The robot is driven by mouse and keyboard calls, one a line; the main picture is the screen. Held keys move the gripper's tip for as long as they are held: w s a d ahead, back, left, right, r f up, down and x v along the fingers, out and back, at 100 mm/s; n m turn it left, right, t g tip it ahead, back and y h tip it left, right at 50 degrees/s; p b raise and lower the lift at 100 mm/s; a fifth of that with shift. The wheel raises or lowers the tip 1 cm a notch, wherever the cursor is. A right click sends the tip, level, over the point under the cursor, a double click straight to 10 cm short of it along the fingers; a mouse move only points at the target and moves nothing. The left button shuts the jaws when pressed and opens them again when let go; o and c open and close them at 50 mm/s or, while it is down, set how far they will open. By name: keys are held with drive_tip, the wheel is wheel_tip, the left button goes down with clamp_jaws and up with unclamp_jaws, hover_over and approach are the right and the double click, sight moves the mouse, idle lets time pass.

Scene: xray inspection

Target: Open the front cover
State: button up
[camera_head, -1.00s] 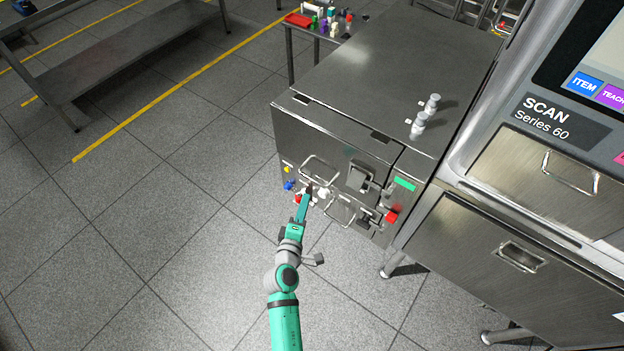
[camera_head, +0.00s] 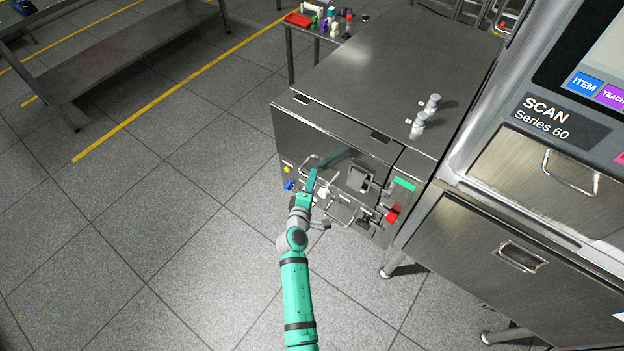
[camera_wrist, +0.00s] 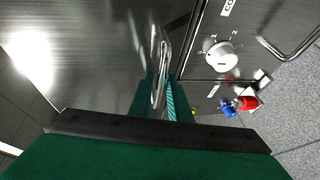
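The front cover (camera_head: 325,135) is the steel front panel of the low metal cabinet; it looks closed. A metal loop handle (camera_head: 312,159) sits on it and shows edge-on in the wrist view (camera_wrist: 161,62). My gripper (camera_head: 312,181) is at this handle. In the wrist view its two teal fingers (camera_wrist: 161,90) stand on either side of the handle, with a small gap; firm contact cannot be seen. A latch (camera_head: 362,178) is on the panel's right side.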

drive_tip(key=shift+c, duration=0.4)
clamp_jaws()
